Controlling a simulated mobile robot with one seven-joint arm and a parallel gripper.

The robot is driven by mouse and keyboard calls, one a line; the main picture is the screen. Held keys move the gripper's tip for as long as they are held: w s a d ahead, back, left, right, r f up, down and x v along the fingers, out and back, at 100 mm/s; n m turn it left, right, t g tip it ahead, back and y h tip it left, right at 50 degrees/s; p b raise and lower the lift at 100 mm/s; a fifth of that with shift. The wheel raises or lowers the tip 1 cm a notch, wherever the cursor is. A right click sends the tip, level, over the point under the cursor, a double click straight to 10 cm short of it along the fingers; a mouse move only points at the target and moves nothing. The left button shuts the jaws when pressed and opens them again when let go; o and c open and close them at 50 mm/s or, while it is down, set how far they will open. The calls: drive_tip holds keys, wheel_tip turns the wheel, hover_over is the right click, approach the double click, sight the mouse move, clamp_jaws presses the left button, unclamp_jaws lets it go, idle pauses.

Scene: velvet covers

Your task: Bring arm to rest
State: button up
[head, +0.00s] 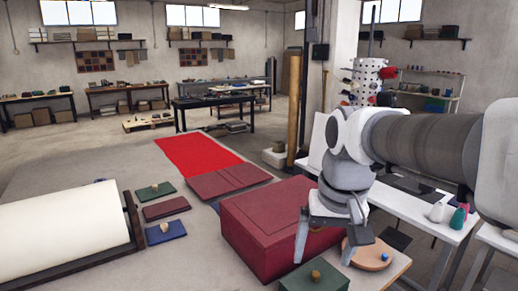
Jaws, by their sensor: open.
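My arm reaches in from the right edge of the head view. My gripper (324,258) points downward with its two fingers spread apart. Nothing shows between the fingers. In the picture it overlaps the right part of a large dark red box (255,220). The gap between fingers and box cannot be judged.
A large cream roll (60,230) lies at left. Flat panels, green (155,193), dark red (166,208) and blue (165,233), lie beside it. A bright red sheet (197,153) lies farther back. A white table (440,215) with bottles stands right, beneath my arm. Open floor lies behind.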

drive_tip(key=s+d+f+t, duration=0.3)
drive_tip(key=s, duration=0.7)
drive_tip(key=shift+n+t+h, duration=0.3)
drive_tip(key=shift+n, duration=0.1)
